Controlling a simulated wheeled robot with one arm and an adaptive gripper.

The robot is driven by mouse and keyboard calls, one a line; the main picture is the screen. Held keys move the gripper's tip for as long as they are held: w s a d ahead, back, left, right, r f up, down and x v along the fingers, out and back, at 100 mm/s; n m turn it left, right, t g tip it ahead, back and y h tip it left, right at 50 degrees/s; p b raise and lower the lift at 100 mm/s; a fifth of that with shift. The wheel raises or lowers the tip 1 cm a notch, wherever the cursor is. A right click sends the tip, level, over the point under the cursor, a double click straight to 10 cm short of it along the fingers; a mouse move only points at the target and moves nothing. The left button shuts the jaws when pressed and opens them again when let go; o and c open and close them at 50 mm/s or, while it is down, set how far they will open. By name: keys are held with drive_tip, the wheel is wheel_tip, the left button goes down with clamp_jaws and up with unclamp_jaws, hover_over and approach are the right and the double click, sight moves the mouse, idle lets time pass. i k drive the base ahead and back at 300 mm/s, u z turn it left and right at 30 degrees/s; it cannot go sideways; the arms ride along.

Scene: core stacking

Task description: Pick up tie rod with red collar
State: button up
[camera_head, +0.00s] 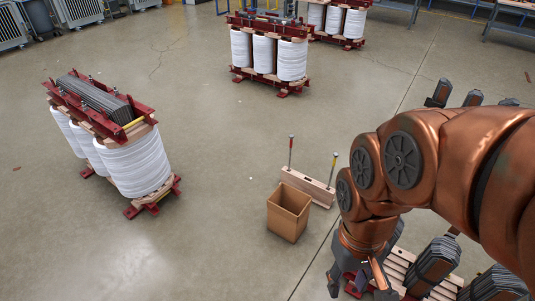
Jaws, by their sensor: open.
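A thin tie rod (290,155) stands upright at the left end of a low wooden block (308,186). Its lower part looks red, which may be the red collar.
An open cardboard box (288,212) stands just in front of the block. A transformer with white coils (135,165) is at left, another (265,55) at the back. Pallets with dark stacks (437,262) are at lower right. The middle floor is clear.

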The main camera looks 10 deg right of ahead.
sight(291, 136)
drive_tip(key=u, duration=0.65)
drive_tip(key=i, duration=2.8)
drive_tip(key=z, duration=0.75)
